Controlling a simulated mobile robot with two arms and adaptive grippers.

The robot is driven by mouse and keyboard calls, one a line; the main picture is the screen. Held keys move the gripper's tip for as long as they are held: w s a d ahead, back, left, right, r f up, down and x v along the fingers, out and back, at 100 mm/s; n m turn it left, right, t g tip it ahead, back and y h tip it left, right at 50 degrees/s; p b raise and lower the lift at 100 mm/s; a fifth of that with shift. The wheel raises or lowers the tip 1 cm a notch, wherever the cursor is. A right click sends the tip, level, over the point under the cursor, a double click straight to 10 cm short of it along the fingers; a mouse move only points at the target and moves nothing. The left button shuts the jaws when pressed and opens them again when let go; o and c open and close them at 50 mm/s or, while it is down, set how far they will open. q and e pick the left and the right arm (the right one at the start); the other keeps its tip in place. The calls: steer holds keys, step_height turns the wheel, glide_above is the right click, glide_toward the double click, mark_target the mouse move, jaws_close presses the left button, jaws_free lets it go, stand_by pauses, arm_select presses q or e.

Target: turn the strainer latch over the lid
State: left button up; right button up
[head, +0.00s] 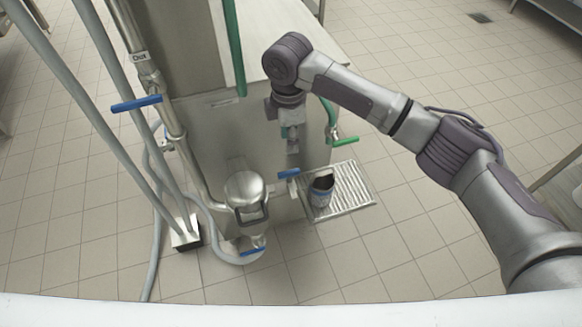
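The strainer (243,185) is a round steel pot with a shiny lid, low at the front of the steel cabinet. A dark squared loop, which looks like the latch (251,214), hangs at the strainer's front side, below the lid's top. My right gripper (291,144) points down in front of the cabinet, above and to the right of the strainer and apart from it. Its fingers are small and partly hidden by the wrist, so I cannot tell whether they are open. My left gripper is not in view.
A dark-topped cup (321,191) stands on a slotted drip tray (352,190) right of the strainer. Blue handles show on the left pipe (136,103), below the strainer (252,251) and near the cup (288,173). A green handle (344,141) sits right. Grey hoses run left.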

mark_target(289, 172)
step_height(289, 172, down, 13)
steer(key=shift+f, duration=0.1)
stand_by(0.4)
jaws_close()
